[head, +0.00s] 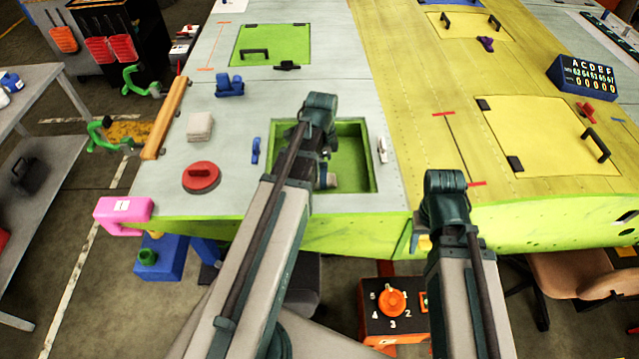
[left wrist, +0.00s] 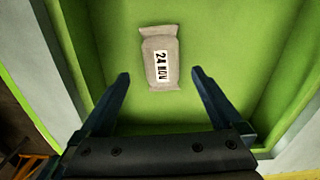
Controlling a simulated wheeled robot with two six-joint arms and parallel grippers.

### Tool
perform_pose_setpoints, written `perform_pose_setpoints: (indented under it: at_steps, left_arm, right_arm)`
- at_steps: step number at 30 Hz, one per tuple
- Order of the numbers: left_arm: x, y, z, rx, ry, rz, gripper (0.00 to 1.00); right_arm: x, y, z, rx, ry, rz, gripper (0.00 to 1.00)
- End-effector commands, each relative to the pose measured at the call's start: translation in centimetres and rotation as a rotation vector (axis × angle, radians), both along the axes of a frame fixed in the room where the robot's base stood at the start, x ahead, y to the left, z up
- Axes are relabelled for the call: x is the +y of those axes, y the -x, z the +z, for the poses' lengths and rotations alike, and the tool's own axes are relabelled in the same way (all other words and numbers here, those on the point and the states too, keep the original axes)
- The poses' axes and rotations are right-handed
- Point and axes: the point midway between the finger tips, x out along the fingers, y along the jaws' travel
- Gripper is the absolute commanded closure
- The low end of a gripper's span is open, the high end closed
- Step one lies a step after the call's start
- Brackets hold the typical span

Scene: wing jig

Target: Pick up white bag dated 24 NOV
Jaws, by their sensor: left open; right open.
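The white bag dated 24 NOV (left wrist: 160,62) lies on the floor of a green recess (left wrist: 222,40) in the left wrist view, its printed label facing up. My left gripper (left wrist: 160,75) is open above the recess, its two fingers apart, with the bag between and beyond the tips. In the head view my left arm reaches over the recess (head: 362,135) and largely hides its left part and the bag. My right gripper (head: 421,242) is at the panel's front edge, mostly hidden behind its own wrist; it is open, and I see nothing held.
A pale block (head: 200,126), a red round handle (head: 201,177), a blue clamp (head: 230,86) and a wooden bar (head: 166,118) lie left of the recess. A pink piece (head: 123,215) sits at the front left corner. A yellow hatch (head: 545,135) is at right.

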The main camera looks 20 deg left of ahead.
Motion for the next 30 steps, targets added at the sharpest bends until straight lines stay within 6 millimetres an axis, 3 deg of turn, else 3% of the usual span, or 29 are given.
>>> perform_pose_setpoints:
  at_steps: [1,9,18,30]
  left_arm:
    - [0.2,0.0,-1.1,0.0,0.0,0.001,0.0]
    - [0.6,0.0,-4.2,0.0,0.0,0.0,0.0]
    - [0.5,0.0,-4.2,0.0,0.0,0.0,0.0]
    - [0.5,0.0,-4.2,0.0,0.0,0.0,0.72]
  right_arm:
    - [0.0,0.0,-1.1,0.0,0.0,0.001,0.5]
    - [0.0,0.0,-4.2,0.0,0.0,-0.001,0.5]
    - [0.0,0.0,-4.2,0.0,0.0,-0.001,0.5]
    - [0.0,0.0,-4.2,0.0,0.0,-0.001,0.5]
